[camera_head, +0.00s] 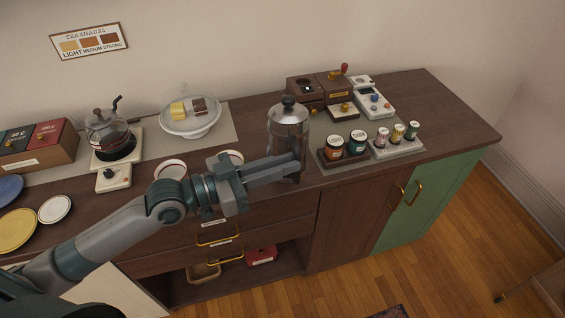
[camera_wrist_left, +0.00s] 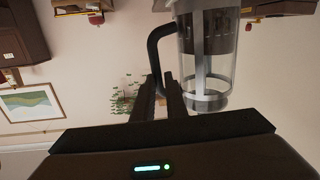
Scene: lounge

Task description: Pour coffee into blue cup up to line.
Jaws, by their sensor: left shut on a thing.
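The glass and metal coffee press (camera_head: 289,125) with a round dark knob stands out at the counter's front edge in the head view. My left gripper (camera_head: 287,166) reaches it from the left, its fingers in front of the press. In the left wrist view the press (camera_wrist_left: 208,62) has a black handle (camera_wrist_left: 156,50), and my left gripper (camera_wrist_left: 160,92) is shut on that handle. Dark content shows in the glass. I cannot tell whether the base touches the counter. No blue cup can be made out; a white cup (camera_head: 231,155) is partly hidden behind my gripper. My right gripper is not in view.
A red-rimmed bowl (camera_head: 171,169) sits left of my gripper. A tray of jars (camera_head: 344,150), a wooden grinder box (camera_head: 306,90) and a scale (camera_head: 374,103) stand right of the press. A kettle (camera_head: 106,129) and cake stand (camera_head: 190,122) are left. The counter's far right is clear.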

